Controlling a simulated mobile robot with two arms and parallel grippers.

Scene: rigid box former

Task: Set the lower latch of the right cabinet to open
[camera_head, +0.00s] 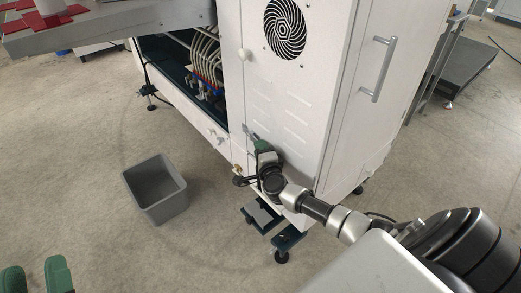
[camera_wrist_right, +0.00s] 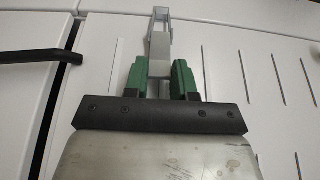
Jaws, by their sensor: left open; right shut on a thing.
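The right cabinet (camera_head: 283,95) is a tall white cabinet with a round fan vent. Its lower latch (camera_head: 250,132) is a grey lever low on the cabinet front, near its left edge. In the right wrist view the latch (camera_wrist_right: 160,45) points away from the gripper, with its near end between the green fingers. My right gripper (camera_head: 261,147) is shut on the latch; it also shows in the right wrist view (camera_wrist_right: 160,76). The fingers hide part of the lever. My left gripper (camera_head: 35,277) is open and empty at the bottom left, far from the cabinet.
A grey bin (camera_head: 155,190) stands on the floor left of the cabinet. An open bay with hoses (camera_head: 207,65) lies to its left. A door handle (camera_head: 384,68) sits on the side face. A black bar (camera_wrist_right: 40,56) is left of the right gripper.

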